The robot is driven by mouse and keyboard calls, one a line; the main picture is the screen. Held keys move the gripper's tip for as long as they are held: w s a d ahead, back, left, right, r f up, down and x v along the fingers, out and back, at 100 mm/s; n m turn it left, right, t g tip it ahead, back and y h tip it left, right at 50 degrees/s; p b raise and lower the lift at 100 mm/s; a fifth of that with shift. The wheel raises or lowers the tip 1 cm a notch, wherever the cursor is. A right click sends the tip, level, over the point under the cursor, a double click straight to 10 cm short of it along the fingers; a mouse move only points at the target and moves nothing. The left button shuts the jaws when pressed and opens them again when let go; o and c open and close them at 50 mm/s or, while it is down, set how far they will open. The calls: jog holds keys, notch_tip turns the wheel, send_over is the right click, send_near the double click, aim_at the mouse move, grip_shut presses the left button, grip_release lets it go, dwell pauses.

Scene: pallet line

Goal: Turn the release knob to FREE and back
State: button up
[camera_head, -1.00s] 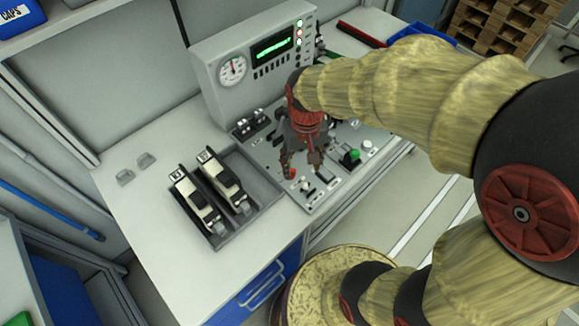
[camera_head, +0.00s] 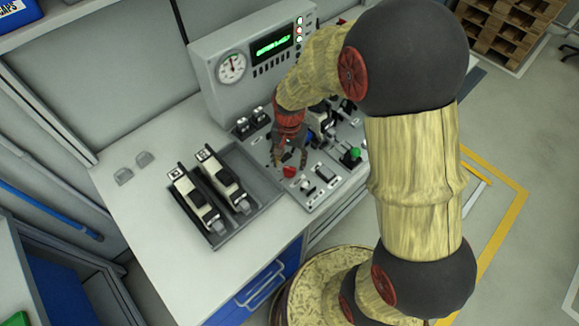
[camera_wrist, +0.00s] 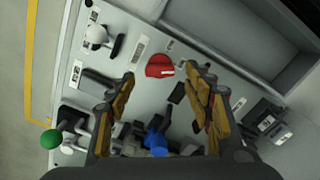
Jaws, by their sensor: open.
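The red knob (camera_head: 289,172) with a white mark sits on the sloped grey control panel (camera_head: 325,187). In the wrist view the red knob (camera_wrist: 160,66) shows between my fingertips, with clear panel on both sides. Its label is too small to read. My gripper (camera_head: 290,162) points down over the panel's front left part, fingers apart and empty. In the wrist view my gripper (camera_wrist: 160,74) spans wider than the knob. I see no contact, but cannot tell the fingertips' exact height above the panel.
A blue knob (camera_wrist: 155,142), a green knob (camera_head: 350,154) and a white knob (camera_wrist: 97,36) stand nearby, with several switches and levers. A grey tray (camera_head: 258,180) with two black-and-white devices lies left. Behind stands a console with a gauge (camera_head: 231,68) and green display.

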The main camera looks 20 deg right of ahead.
aim_at(289, 168)
jog(key=shift+f+b, duration=0.3)
jog(key=shift+f, duration=1.4)
jog(key=shift+c, duration=0.6)
jog(key=c, duration=1)
